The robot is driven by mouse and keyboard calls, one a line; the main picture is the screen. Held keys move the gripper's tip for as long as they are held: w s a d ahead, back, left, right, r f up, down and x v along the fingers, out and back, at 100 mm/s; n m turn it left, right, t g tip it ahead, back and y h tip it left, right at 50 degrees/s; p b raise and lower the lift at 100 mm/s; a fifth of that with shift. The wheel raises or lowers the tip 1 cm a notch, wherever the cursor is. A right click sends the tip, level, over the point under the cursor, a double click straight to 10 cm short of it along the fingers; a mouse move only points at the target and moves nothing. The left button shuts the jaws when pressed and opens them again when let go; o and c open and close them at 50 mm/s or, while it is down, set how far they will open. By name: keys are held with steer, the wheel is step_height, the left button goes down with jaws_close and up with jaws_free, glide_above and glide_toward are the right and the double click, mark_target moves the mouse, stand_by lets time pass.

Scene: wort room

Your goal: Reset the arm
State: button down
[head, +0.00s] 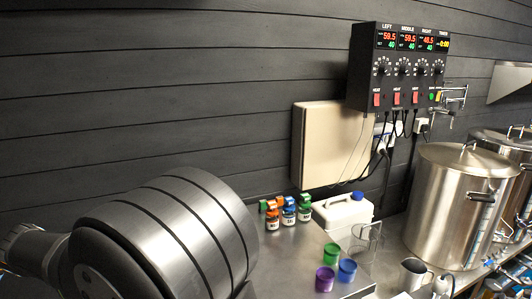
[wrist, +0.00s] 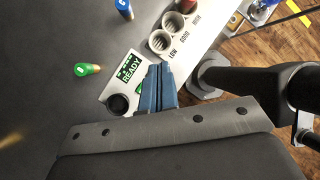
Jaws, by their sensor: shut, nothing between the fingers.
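My gripper (wrist: 158,88) shows in the wrist view with its two blue fingers together and nothing between them. The fingers lie over a pale panel (wrist: 200,40) with a READY label (wrist: 129,70) and a round black knob (wrist: 118,103). I cannot tell whether the fingertips touch the panel. In the head view, a large part of my own arm fills the lower left, and the gripper is not seen there.
The panel has cup-like holders (wrist: 160,41) marked LOW, GOOD and HIGH. A green-ended piece (wrist: 82,70) and a blue-ended piece (wrist: 122,5) are nearby. The head view shows coloured cups (head: 347,267), small bottles (head: 289,217), a white jug (head: 343,213) and a steel kettle (head: 450,210).

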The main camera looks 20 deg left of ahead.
step_height(320, 180, up, 6)
steer(key=a+m+g+y, duration=0.1)
steer(key=m+g, duration=0.4)
steer(key=m, duration=0.7)
steer(key=shift+s+a+g+y, duration=0.3)
steer(key=shift+a+g, duration=0.1)
steer(key=shift+a, duration=0.5)
steer(key=shift+r, duration=0.15)
step_height(320, 180, down, 5)
steer(key=d+n, duration=0.2)
steer(key=shift+w+d+r, duration=0.1)
steer(key=shift+w+r, duration=0.05)
steer(key=shift+r, duration=1.15)
steer(key=shift+w+r, duration=0.15)
steer(key=shift+r, duration=1.15)
